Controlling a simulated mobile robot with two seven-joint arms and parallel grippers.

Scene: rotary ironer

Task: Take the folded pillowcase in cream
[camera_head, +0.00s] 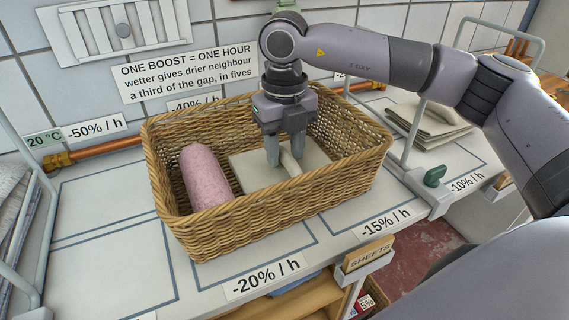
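A folded cream cloth (251,174), which looks like the pillowcase, lies flat in the wicker basket (283,204), right of a pink rolled cloth (206,177). My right gripper (286,158) reaches down into the basket over the cream cloth. Its two fingers stand apart, one on each side of a pale raised ridge on the cloth. I cannot tell whether they press on the ridge. The cloth still lies in the basket. Another folded stack, greyish cream (432,125), lies on the counter at the right. My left gripper is not in view.
The counter (110,240) has blue-outlined areas and percent labels; its left part is clear. A copper pipe (98,152) runs along the tiled wall behind. Metal rails stand at the left and right (417,132). A wooden "SHEETS" sign (368,254) is at the front edge.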

